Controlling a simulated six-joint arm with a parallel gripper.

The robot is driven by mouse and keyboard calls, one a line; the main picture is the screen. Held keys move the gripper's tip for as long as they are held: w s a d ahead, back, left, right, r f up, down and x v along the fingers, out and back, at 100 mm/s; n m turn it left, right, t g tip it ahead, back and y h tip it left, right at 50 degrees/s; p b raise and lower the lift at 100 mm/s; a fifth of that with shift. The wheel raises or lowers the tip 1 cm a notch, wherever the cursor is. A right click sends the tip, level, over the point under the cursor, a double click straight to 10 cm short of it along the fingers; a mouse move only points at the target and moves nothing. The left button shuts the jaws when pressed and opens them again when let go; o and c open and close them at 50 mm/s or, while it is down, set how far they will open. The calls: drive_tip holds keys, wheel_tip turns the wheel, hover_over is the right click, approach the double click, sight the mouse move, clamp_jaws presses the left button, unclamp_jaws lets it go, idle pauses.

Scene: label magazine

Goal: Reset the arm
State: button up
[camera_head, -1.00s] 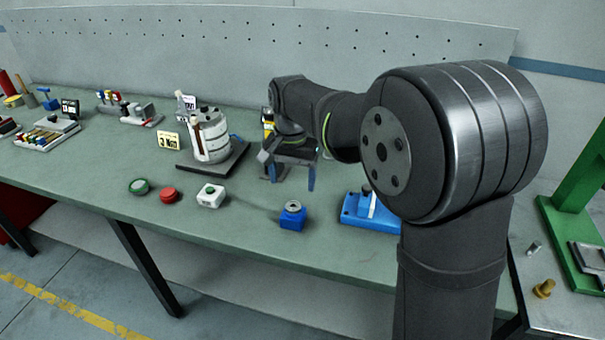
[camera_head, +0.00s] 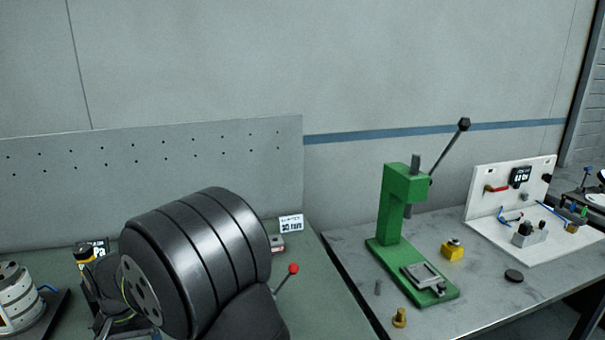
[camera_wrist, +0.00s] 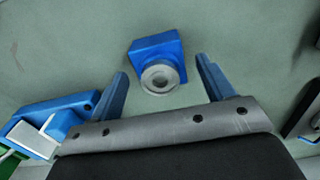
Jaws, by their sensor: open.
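My gripper (camera_wrist: 161,66) is open and empty in the wrist view, with its two blue fingers spread apart. A blue block (camera_wrist: 148,47) with a round grey ring on its face shows on the green bench top (camera_wrist: 235,35), between and beyond the fingertips. No finger is seen touching it. In the head view my arm fills the lower left, and my gripper cannot be made out there.
A blue fixture (camera_wrist: 60,108) lies left of my gripper in the wrist view. In the head view, a green press (camera_head: 392,208) stands on the right bench (camera_head: 345,250). A red-knobbed lever (camera_head: 285,282) rises beside my arm. A white cylindrical device (camera_head: 15,300) is at far left.

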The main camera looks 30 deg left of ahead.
drive_tip(key=shift+r, duration=0.6)
